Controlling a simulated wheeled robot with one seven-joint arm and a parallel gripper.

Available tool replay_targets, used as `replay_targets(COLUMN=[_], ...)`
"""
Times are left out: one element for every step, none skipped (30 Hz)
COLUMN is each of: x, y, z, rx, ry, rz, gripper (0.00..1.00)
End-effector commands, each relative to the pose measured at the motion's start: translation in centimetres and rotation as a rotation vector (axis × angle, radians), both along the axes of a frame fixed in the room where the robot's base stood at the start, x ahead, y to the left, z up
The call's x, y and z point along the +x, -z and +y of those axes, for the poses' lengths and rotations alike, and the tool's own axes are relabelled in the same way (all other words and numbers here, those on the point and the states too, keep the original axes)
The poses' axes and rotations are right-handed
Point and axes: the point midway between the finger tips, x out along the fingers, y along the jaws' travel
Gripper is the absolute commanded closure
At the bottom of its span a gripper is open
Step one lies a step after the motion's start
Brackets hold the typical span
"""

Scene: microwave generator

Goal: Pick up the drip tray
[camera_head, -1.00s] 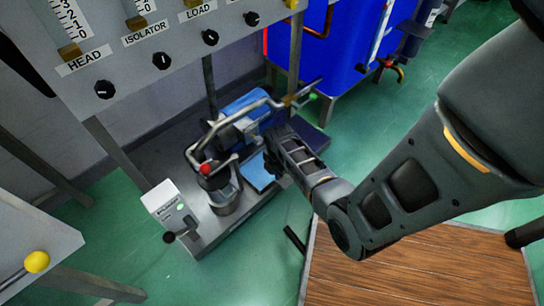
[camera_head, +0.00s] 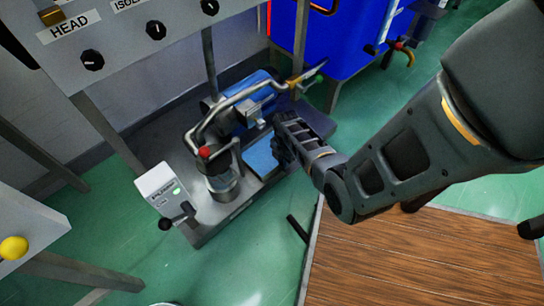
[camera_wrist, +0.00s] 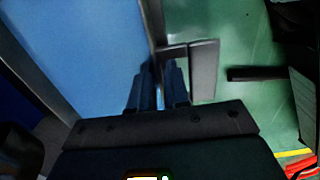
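The drip tray looks to be the flat light-blue piece (camera_head: 262,157) on the grey steel base, right of the pump. Its blue surface fills the left of the wrist view (camera_wrist: 85,50), with a thin dark rim along its right side. My gripper (camera_head: 283,145) is at the tray's right edge in the head view. In the wrist view my gripper's (camera_wrist: 158,70) two fingers are close together, one on each side of the rim, with little gap. They appear shut on it. The fingertips are partly hidden in the head view.
The blue-motored pump (camera_head: 245,105) with bent pipes and a red knob (camera_head: 204,152) stands left of the tray. A white switch box (camera_head: 160,188) is at the base's front corner. A wooden platform (camera_head: 425,255) and green floor lie to the right.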

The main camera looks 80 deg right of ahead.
Motion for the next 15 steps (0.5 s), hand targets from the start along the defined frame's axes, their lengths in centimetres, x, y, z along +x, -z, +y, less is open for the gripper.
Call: replay_targets(x=[0.01,0.02,0.02,0.02,0.02,0.01,0.01,0.01,0.01,0.01,0.01,0.01,0.0,0.01,0.0], y=[0.12,0.07,0.01,-0.01,-0.01,-0.01,-0.01,-0.01,-0.01,-0.01,-0.01,-0.01,-0.01,-0.01,-0.01], z=[-0.03,-0.04,-0.04,-0.02,-0.02,-0.02,-0.02,-0.01,-0.01,-0.01,-0.01,-0.01,0.0,-0.01,0.0], rx=[-0.001,-0.001,-0.001,-0.001,-0.001,-0.001,-0.001,-0.001,-0.001,-0.001,-0.001,-0.001,-0.001,-0.001,-0.001], ry=[0.0,0.0,0.0,0.0,0.0,0.0,0.0,0.0,0.0,0.0,0.0,0.0,0.0,0.0,0.0], rz=[-0.001,-0.001,0.0,0.0,0.0,0.0,0.0,-0.001,0.0,-0.001,-0.001,0.0,-0.001,-0.001,-0.001], gripper=[0.84,0.84,0.84,0.84,0.84,0.85,0.88,0.91,0.95,0.97,1.0,1.0,1.0,1.0,1.0])
